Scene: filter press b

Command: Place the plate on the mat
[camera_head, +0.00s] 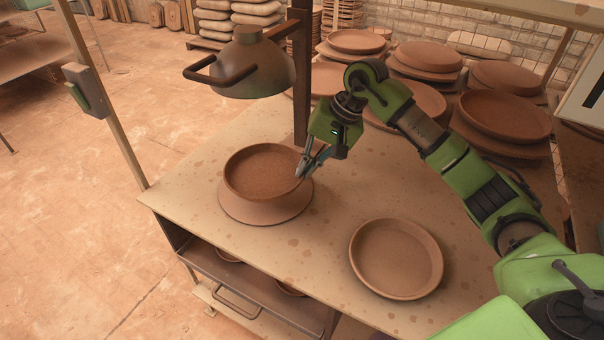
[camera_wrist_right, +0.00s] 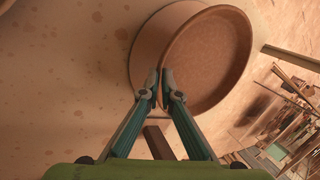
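A round brown plate (camera_head: 262,171) with a raised rim is level over a wider, paler round mat (camera_head: 266,216) on the table. I cannot tell if the plate touches the mat or is held just above it. My right gripper (camera_head: 304,170) is at the plate's right rim. In the right wrist view, my right gripper (camera_wrist_right: 164,80) has its fingers close together with the rim of the plate (camera_wrist_right: 210,60) between them. The pale mat (camera_wrist_right: 147,35) shows behind the plate's left side there. My left gripper is not in view.
A second brown plate (camera_head: 396,260) lies on the table (camera_head: 330,215) to the right. Stacked plates (camera_head: 505,115) stand at the back right. The table's front left is clear.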

